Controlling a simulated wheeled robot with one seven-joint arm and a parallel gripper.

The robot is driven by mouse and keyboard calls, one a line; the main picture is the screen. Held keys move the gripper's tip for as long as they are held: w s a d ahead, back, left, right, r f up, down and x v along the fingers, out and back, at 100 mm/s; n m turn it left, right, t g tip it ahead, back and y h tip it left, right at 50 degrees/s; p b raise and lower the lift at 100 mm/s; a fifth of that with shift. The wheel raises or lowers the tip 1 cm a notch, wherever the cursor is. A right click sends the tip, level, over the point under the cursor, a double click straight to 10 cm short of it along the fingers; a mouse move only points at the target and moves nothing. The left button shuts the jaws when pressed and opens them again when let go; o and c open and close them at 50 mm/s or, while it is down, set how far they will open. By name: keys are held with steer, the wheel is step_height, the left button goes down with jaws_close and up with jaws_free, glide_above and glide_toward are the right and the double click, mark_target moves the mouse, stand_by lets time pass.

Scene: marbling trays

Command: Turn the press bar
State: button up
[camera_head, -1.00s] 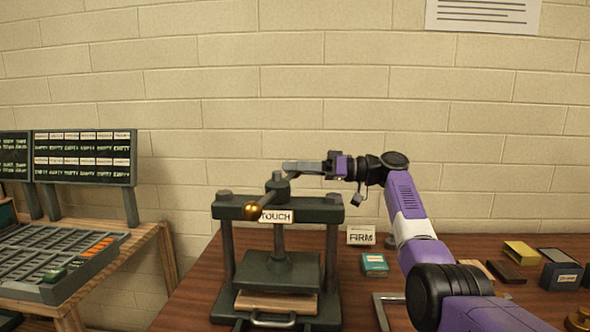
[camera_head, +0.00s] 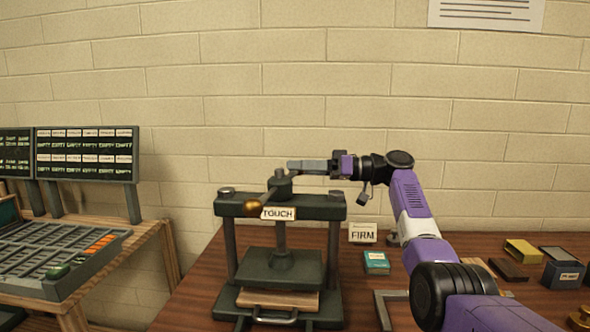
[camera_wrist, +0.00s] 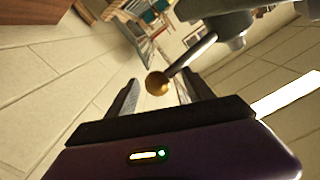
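The dark green press (camera_head: 325,206) stands on the brown table and bears a TOUCH label (camera_head: 278,213). Its press bar (camera_head: 267,196) runs from the hub on top of the screw toward me and ends in a brass ball (camera_head: 251,208). My gripper (camera_head: 292,165) is level, just above the hub and behind the ball in the head view. In the wrist view my gripper (camera_wrist: 157,92) has its two fingers apart. The brass ball (camera_wrist: 157,83) shows between their tips, with the bar (camera_wrist: 192,55) running up right. I cannot tell how far beyond the tips it is.
A FIRM card (camera_head: 363,233) and a teal box (camera_head: 376,262) stand right of the press. Several small boxes lie farther right. A wooden stand with a slotted tray (camera_head: 60,262) and a display board (camera_head: 86,158) is at left. A block wall is behind.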

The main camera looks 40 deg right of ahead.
steer(key=v, duration=0.6)
steer(key=shift+s+d, duration=0.25)
steer(key=shift+s, duration=0.05)
